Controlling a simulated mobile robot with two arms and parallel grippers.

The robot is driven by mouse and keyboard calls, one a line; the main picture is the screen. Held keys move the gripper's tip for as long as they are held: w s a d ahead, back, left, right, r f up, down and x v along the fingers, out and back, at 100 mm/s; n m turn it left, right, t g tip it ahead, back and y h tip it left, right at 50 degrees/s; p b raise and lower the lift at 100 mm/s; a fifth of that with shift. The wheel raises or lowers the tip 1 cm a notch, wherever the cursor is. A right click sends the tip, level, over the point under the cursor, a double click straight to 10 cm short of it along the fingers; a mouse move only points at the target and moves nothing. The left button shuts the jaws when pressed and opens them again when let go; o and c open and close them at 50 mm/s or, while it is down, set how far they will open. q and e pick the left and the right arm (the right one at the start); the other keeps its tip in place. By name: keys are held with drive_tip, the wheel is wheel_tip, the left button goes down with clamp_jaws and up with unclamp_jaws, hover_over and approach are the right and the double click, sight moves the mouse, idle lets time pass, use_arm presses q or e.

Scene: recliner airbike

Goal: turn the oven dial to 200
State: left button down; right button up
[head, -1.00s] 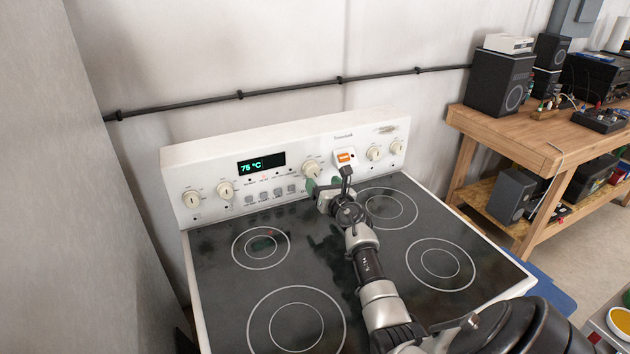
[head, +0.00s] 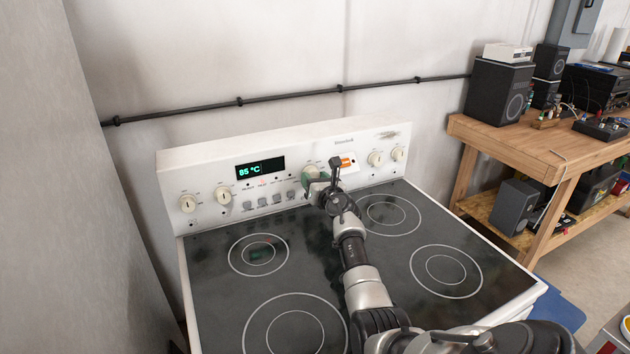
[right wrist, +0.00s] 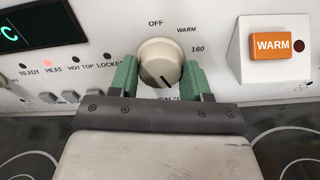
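The oven dial (right wrist: 160,63) is a round cream knob on the stove's back panel. In the right wrist view its dark pointer line slants toward the lower right. OFF, WARM and 160 are readable around it; lower markings are hidden by my gripper. My right gripper (right wrist: 160,76) has its green fingers on either side of the dial, very close to its edges; I cannot tell if they press on it. In the head view the right gripper (head: 318,180) partly covers the dial. The display (head: 260,168) reads 85 °C. My left gripper is out of view.
An orange WARM switch (right wrist: 273,45) sits just right of the dial. The red HEAT light (right wrist: 49,60) glows. Other knobs (head: 375,158) line the panel. The glass cooktop (head: 400,290) is bare below my arm. A wooden bench (head: 530,145) stands at the right.

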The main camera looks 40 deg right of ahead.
drive_tip(key=shift+c, duration=1.1)
drive_tip(key=shift+r+m+p, duration=0.15)
drive_tip(key=shift+m+p, duration=0.25)
drive_tip(key=shift+p, duration=0.1)
drive_tip(key=shift+m+p, duration=0.3)
drive_tip(key=shift+m, duration=0.1)
drive_tip(key=shift+f, duration=0.2)
drive_tip(key=o, duration=0.9)
